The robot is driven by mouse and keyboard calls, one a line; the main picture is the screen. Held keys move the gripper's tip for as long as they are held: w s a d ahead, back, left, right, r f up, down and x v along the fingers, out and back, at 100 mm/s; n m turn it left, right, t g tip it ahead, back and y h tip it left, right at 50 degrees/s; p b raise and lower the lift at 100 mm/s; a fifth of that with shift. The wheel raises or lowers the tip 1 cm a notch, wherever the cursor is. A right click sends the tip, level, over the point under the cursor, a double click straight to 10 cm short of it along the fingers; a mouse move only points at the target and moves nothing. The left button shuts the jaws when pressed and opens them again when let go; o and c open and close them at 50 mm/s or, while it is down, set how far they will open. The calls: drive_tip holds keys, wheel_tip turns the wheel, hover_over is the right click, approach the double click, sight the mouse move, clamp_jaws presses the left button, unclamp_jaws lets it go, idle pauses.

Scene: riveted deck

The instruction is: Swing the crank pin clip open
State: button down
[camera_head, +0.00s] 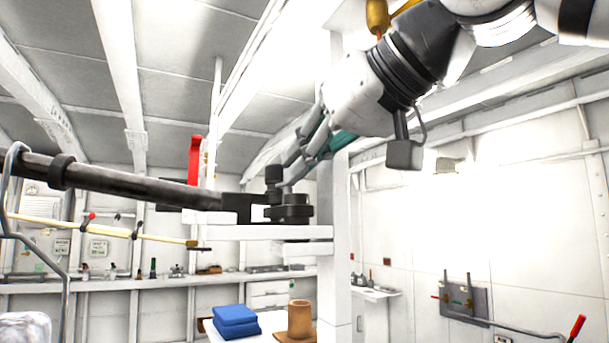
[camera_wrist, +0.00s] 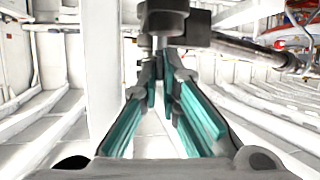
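A long dark crank bar (camera_head: 130,182) runs from the left to a black bracket and hub (camera_head: 291,208) on a white ledge. A small black upright block (camera_head: 273,177) stands at the hub; I cannot tell for sure which part is the pin clip. My gripper (camera_head: 288,183) reaches down from the upper right, its fingertips right beside that block. In the wrist view its teal-padded fingers (camera_wrist: 162,75) come close together at the tips, under a dark block (camera_wrist: 165,22) with a grey stem. Whether they grip the stem is unclear.
A red upright lever (camera_head: 195,160) stands behind the bar. A white post (camera_head: 334,230) rises just right of the hub. A yellow rod (camera_head: 100,228) runs below the bar. Folded blue cloth (camera_head: 236,321) and a brown cup (camera_head: 300,318) sit lower down.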

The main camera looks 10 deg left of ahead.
drive_tip(key=shift+w+n+g+b, duration=0.1)
drive_tip(key=shift+n+g+b, duration=0.2)
drive_tip(key=c, duration=2.1)
unclamp_jaws()
drive_tip(key=shift+y, duration=0.3)
drive_tip(key=shift+s+m+t+h+p, duration=0.2)
drive_tip(key=shift+m+t+h+p, duration=0.2)
drive_tip(key=shift+p, duration=0.6)
